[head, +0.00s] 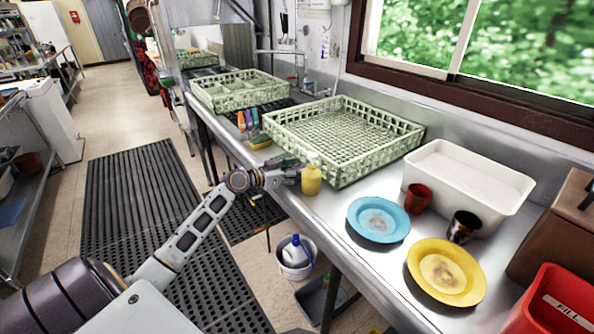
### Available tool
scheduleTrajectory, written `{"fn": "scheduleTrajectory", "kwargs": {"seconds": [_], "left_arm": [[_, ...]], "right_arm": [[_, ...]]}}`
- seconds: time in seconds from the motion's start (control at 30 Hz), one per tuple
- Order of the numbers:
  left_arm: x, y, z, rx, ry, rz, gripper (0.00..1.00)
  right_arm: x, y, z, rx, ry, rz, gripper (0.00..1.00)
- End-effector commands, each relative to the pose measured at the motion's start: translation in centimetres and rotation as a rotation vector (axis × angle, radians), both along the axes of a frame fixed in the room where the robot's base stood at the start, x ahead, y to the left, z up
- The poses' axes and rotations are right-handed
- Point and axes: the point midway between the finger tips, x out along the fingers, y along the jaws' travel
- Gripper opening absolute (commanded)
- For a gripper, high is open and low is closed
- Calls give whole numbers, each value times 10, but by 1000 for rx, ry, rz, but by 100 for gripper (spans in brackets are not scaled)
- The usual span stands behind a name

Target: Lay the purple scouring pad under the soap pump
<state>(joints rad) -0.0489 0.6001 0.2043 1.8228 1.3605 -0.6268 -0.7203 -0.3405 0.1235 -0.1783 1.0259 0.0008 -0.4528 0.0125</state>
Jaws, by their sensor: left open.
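The soap pump (311,180) is a small yellow bottle with a pale top, upright on the steel counter near its front edge. My left gripper (297,171) is open at the bottle's left side, with its fingers close to the upper part; I cannot tell whether they touch it. Several small coloured pads stand in a row further back by the counter edge. No pad shows under the bottle. My right gripper is out of view.
A green dish rack (344,178) stands just behind the bottle, another (238,101) further back. A blue plate (379,219), a yellow plate (447,271), two cups and a white tub (467,180) stand to the right.

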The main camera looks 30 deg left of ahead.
Motion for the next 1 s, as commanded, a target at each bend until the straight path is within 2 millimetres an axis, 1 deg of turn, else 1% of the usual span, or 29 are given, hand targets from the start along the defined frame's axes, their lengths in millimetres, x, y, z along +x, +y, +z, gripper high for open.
{"fn": "scheduleTrajectory", "kwargs": {"seconds": [0.1,0.23,0.7,1.0], "left_arm": [[-8,4,1,0,1,0,58],[-18,8,3,1,0,1,58],[-53,22,11,0,0,0,58],[-76,31,16,1,1,0,58]], "right_arm": [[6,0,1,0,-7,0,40],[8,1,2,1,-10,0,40],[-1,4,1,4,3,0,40],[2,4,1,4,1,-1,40]]}}
